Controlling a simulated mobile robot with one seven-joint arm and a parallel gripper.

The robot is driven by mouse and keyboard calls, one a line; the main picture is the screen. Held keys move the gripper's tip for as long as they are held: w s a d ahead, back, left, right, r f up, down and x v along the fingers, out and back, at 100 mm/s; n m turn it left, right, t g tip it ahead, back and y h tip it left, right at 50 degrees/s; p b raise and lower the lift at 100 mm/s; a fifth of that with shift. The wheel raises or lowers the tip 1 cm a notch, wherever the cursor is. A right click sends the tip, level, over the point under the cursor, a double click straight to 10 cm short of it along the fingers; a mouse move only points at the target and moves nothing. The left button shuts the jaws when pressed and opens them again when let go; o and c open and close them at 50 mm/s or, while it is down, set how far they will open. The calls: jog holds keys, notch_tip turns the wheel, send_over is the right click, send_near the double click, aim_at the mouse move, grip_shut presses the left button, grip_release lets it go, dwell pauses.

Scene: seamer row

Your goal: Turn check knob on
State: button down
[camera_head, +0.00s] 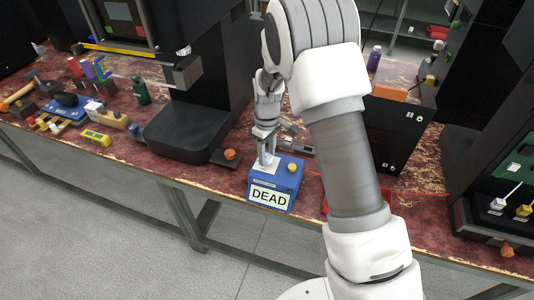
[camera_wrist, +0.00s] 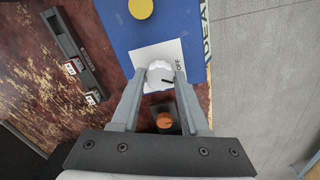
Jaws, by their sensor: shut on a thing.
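The check knob (camera_wrist: 159,74) is a white round knob with a dark pointer line. It sits on a white plate marked OFF, on top of a blue box (camera_head: 270,195). The box has a DEAD label on its front and a yellow button (camera_head: 292,167) on top, also in the wrist view (camera_wrist: 141,8). My gripper (camera_wrist: 158,82) is over the plate, its two fingers on either side of the knob and closed on it. The pointer line points toward the OFF side. In the head view, my gripper (camera_head: 267,160) reaches down onto the box and hides the knob.
An orange knob on a dark base (camera_head: 230,155) stands left of the box. A black machine (camera_head: 195,125) stands at left, a black cabinet (camera_head: 392,135) at right. The table's front edge is close.

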aim_at(267, 157)
jog(key=m, duration=1.1)
jog(key=shift+m, duration=0.3)
dwell(0.4)
jog(key=shift+c, duration=2.1)
grip_release()
notch_tip(267, 157, up, 18)
jog(key=p, duration=0.1)
jog(key=shift+f+p, duration=0.25)
jog(key=shift+p, duration=0.15)
